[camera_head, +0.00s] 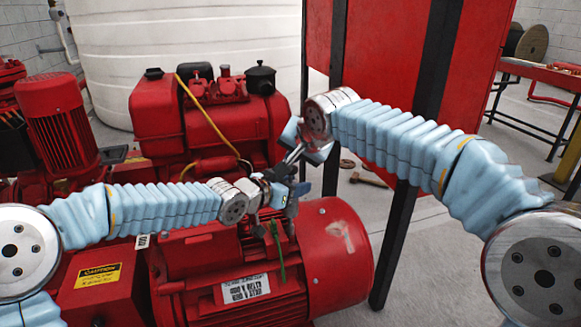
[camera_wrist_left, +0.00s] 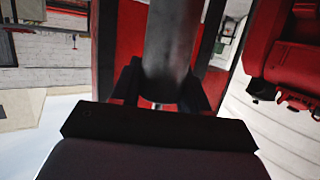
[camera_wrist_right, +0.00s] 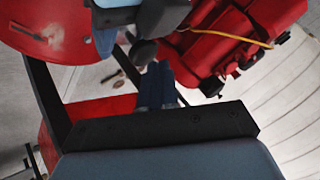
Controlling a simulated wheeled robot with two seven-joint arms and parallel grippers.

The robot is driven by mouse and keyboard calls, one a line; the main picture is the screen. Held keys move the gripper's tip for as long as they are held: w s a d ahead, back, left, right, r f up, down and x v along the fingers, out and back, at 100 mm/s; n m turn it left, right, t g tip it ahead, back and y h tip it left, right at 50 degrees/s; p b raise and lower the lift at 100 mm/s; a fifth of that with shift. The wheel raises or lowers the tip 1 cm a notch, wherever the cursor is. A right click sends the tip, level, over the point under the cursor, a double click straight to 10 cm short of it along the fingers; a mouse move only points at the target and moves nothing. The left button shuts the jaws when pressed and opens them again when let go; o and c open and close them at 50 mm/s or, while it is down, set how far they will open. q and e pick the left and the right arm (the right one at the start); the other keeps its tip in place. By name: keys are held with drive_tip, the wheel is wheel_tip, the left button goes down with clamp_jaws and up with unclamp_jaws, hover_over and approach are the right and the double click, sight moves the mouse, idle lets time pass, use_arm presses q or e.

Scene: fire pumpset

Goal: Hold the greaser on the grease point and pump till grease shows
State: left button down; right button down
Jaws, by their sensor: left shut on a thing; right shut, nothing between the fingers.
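The greaser shows as a grey metal cylinder (camera_wrist_left: 168,50) between the fingers of my left gripper (camera_wrist_left: 160,90) in the left wrist view. In the head view, my left gripper (camera_head: 285,190) is above the red motor (camera_head: 335,250), and the greaser is small and partly hidden there. A green strip (camera_head: 278,250) hangs below it over the motor. My right gripper (camera_head: 303,148) is shut and empty just above and right of the left one; its closed fingers also show in the right wrist view (camera_wrist_right: 155,85). I cannot make out the grease point or any grease.
A red engine (camera_head: 215,125) with a yellow cable stands behind the motor. A red panel on dark posts (camera_head: 410,130) rises at the back right. A white tank (camera_head: 190,50) stands behind. Tools (camera_head: 368,180) lie on the floor. A red pump motor (camera_head: 55,120) is at the left.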

drive_tip(key=shift+f, duration=1.45)
idle(0.8)
drive_tip(key=shift+r, duration=1.85)
drive_tip(key=shift+r, duration=2.55)
use_arm(q)
drive_tip(key=shift+c, duration=2.4)
unclamp_jaws()
drive_tip(key=shift+a, duration=0.1)
